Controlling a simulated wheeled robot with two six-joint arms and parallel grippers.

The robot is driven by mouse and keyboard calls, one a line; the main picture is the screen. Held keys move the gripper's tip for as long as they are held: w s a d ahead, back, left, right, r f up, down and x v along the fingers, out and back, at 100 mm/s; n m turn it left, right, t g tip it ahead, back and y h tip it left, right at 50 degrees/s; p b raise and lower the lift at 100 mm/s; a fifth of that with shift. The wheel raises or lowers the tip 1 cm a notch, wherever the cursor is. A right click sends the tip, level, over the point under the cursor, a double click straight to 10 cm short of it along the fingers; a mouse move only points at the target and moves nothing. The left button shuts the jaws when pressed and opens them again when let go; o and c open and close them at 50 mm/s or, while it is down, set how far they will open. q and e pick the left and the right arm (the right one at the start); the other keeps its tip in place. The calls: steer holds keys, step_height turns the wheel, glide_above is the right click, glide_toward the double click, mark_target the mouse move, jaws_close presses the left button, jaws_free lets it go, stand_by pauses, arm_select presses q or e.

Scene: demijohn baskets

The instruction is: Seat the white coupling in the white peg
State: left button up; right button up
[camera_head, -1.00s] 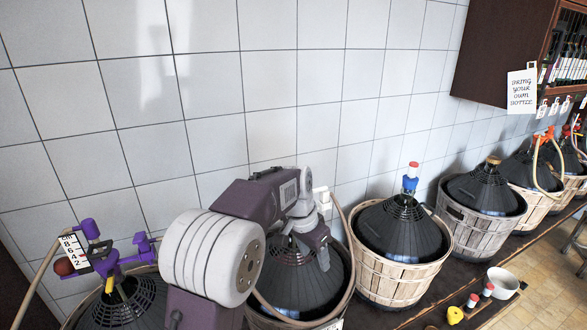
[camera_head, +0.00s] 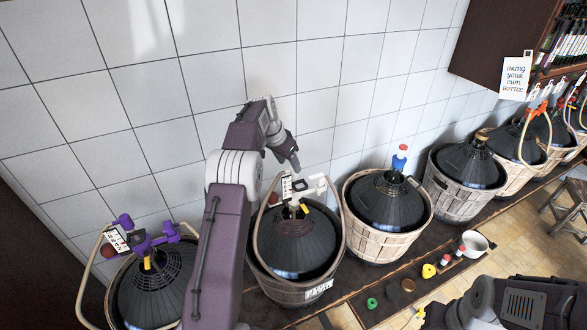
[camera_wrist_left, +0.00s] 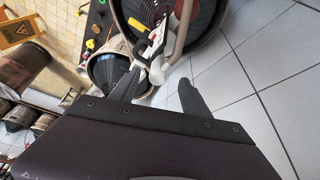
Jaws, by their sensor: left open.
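A white fitting (camera_head: 318,182) with a tan hose stands on the neck of the second demijohn from the left (camera_head: 295,240), beside a scale card (camera_head: 287,187). It also shows in the left wrist view (camera_wrist_left: 155,65), beyond the fingers. I cannot tell which part of it is the coupling and which the peg. My left gripper (camera_head: 291,158) is open and empty, above and just behind this fitting. Its two fingers frame the white parts in the left wrist view (camera_wrist_left: 157,90). Part of my right gripper (camera_head: 430,315) shows at the lower right; its jaw gap is unclear.
A purple fitting (camera_head: 150,242) stands on the leftmost demijohn. A blue-and-red stopper (camera_head: 399,158) tops the third. More basketed demijohns run to the right along the tiled wall. A white pot (camera_head: 473,243) and small coloured caps (camera_head: 428,271) lie on the low shelf.

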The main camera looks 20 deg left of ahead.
mark_target(291, 173)
arm_select(q)
steer(key=shift+w+f, duration=0.1)
steer(key=p+x, duration=0.1)
steer(key=x, duration=0.1)
steer(key=p+x, duration=0.1)
steer(key=p, duration=0.1)
steer(key=shift+w+d+f, duration=0.2)
steer(key=shift+d+f, duration=0.05)
steer(key=shift+f, duration=0.05)
steer(key=shift+w+f+p, duration=0.15)
steer(key=shift+f+p, duration=0.15)
steer(key=shift+f, duration=0.05)
steer(key=shift+w+f, duration=0.1)
steer(key=shift+f, duration=0.1)
steer(key=shift+r, duration=0.1)
jaws_close()
